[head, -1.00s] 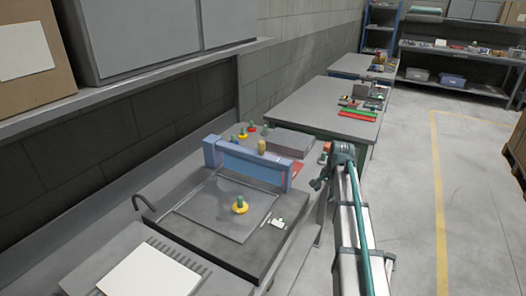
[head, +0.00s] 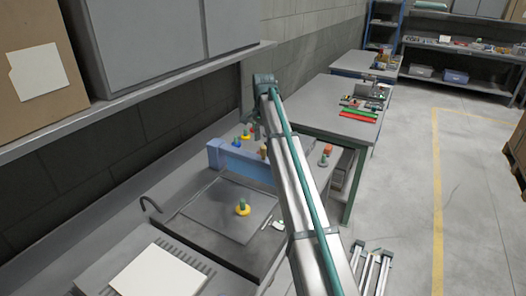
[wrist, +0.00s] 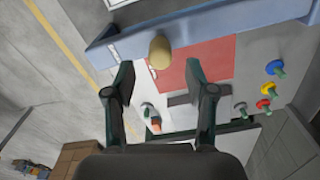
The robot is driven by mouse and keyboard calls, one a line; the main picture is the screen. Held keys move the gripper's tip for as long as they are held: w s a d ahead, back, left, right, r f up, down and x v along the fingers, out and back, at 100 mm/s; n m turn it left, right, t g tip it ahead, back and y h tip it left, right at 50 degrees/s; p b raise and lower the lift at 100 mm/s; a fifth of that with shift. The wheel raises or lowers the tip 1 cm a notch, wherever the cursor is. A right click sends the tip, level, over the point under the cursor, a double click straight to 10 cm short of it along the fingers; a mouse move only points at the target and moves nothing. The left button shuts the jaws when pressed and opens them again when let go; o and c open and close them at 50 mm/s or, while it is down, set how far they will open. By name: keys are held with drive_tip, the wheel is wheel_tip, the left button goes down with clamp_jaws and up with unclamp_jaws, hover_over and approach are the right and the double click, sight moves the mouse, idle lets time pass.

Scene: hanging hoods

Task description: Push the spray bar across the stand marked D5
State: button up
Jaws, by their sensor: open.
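The blue bar (head: 232,160), which looks like the spray bar, spans the grey bench stand behind a flat grey plate (head: 222,212). No contact with the bar shows. In the head view my gripper (head: 256,128) is above the far side of the bar, and my arm hides the bar's right end. I cannot read any D5 marking.
A red panel (wrist: 205,62) lies beside the bar. Blue (wrist: 275,67), yellow (wrist: 268,89) and red (wrist: 262,103) knobs stand nearby. A shelf with grey cabinets (head: 155,40) overhangs the left side.

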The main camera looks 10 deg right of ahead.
sight(263, 147)
wheel_tip(263, 147, down, 7)
drive_tip(key=shift+r+p, duration=0.2)
drive_tip(key=shift+p, duration=0.5)
drive_tip(key=shift+c, duration=0.3)
clamp_jaws()
